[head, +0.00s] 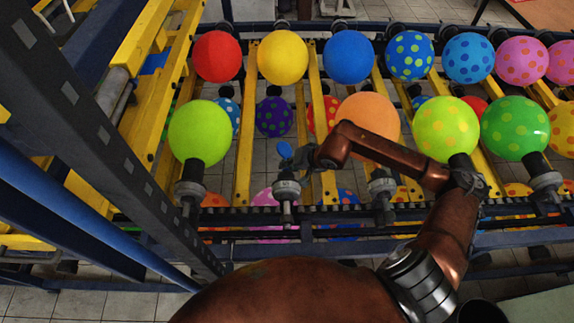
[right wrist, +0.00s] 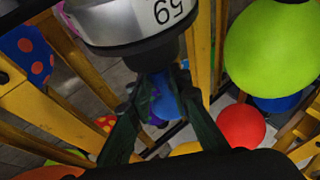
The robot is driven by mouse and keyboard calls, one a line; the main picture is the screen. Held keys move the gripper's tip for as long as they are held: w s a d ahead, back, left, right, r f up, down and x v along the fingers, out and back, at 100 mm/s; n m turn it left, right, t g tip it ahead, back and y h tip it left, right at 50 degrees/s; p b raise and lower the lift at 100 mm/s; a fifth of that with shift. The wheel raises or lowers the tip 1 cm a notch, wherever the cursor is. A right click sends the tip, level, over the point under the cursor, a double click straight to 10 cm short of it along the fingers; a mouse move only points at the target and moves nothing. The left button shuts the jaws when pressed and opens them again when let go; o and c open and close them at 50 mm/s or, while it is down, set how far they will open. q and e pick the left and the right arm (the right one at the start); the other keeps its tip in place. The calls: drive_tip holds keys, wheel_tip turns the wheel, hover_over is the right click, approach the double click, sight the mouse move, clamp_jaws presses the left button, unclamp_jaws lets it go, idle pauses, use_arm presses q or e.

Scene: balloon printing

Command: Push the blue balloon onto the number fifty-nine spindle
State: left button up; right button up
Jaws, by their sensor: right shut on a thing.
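The small uninflated blue balloon (head: 285,150) is held by my right gripper (head: 302,158), just above an empty spindle (head: 286,189) in the front row. In the right wrist view, the blue balloon (right wrist: 165,101) lies between the two dark fingers of my right gripper (right wrist: 160,108), which are shut on it. The number fifty-nine spindle (right wrist: 130,22) has a silver collar with "59" on it, upside down. Its black tip is right by the balloon; I cannot tell whether they touch. My left gripper is out of view.
Inflated balloons stand on neighbouring spindles: a lime one (head: 199,131) to the left and an orange one (head: 369,115) behind my right arm. A red (head: 217,56), a yellow (head: 282,57) and a blue inflated balloon (head: 348,57) stand in the far row. Yellow bars (head: 246,125) cross between the rows.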

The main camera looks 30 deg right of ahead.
drive_tip(key=shift+s+a, duration=0.1)
idle(0.3)
drive_tip(key=o, duration=0.8)
drive_tip(key=shift+c, duration=0.2)
drive_tip(key=p+v, duration=0.3)
drive_tip(key=v, duration=0.6)
